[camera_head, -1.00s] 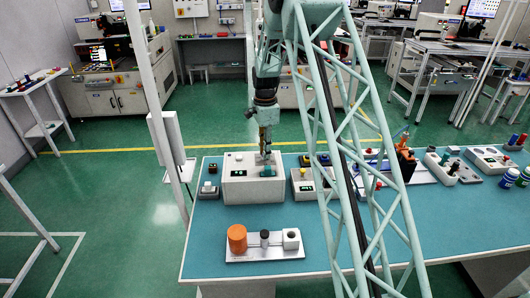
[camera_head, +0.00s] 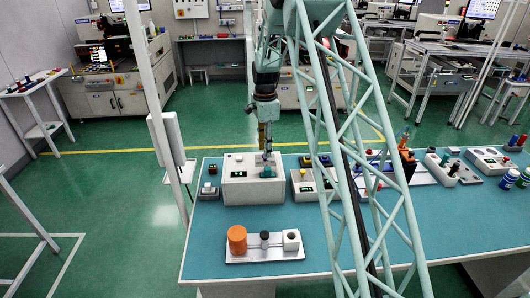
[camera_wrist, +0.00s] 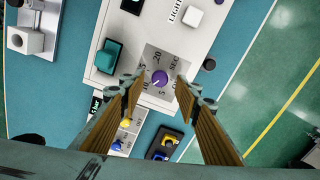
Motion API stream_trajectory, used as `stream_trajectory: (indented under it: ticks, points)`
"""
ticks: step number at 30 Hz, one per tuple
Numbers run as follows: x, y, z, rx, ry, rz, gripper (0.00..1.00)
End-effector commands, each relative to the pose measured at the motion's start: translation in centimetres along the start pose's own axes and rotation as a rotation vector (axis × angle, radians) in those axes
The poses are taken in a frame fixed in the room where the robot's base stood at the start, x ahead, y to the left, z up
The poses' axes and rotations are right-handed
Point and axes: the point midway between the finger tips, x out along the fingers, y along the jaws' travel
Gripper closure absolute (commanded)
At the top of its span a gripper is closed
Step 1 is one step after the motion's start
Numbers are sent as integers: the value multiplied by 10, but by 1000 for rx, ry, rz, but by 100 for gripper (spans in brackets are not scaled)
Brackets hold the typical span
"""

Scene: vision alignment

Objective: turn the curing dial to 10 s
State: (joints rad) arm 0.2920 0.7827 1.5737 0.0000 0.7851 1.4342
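The curing dial is a small purple knob (camera_wrist: 158,79) on a grey scale plate of a white box (camera_wrist: 125,35), with "20", "5" and "SEC" legible around it. Its white mark seems to point toward the lower left in the wrist view; the exact setting is hard to read. My gripper (camera_wrist: 159,82) is open, with one finger on each side of the knob in the picture. Contact with the knob cannot be made out. In the head view the white box (camera_head: 237,189) stands on the teal table and my gripper (camera_head: 266,153) is over its top right part, hiding the dial.
A teal block (camera_wrist: 108,56) sits on the box near the dial. A white button (camera_wrist: 195,18) and a black knob (camera_wrist: 209,64) are also close. Switch boxes (camera_head: 304,188) stand right of the box. A tray with an orange cylinder (camera_head: 237,239) lies in front.

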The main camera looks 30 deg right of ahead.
Motion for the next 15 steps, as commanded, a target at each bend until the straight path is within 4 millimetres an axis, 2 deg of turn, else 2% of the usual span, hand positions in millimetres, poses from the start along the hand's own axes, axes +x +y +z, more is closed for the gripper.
stream_trajectory:
  ticks: [15]
  points:
    - [-74,0,0,0,0,-1,70]
